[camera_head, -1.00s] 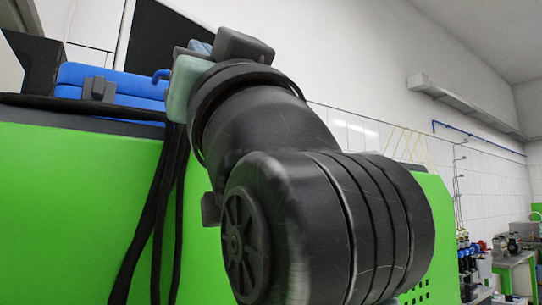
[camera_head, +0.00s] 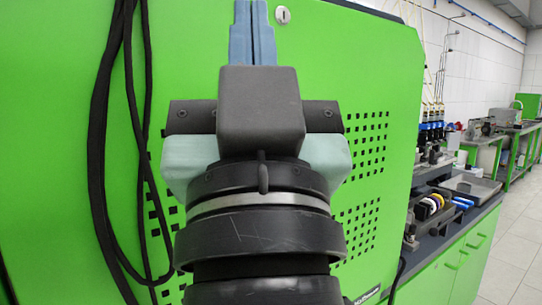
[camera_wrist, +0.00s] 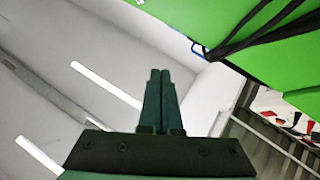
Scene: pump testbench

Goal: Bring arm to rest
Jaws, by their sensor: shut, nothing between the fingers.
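My gripper (camera_head: 252,35) shows in the head view at the top centre, with its two blue-grey fingers pressed together and pointing up. Nothing is between them. My wrist and forearm fill the lower middle of that view and hide part of the green cabinet behind. In the wrist view my gripper (camera_wrist: 160,75) also shows shut, its two dark fingers side by side against a pale wall and ceiling.
A green machine cabinet (camera_head: 380,100) with vent holes stands behind my arm. Black cables (camera_head: 103,130) hang down its left side. At the right are a workbench (camera_head: 470,215) with tools and green doors, and open tiled floor (camera_head: 512,262).

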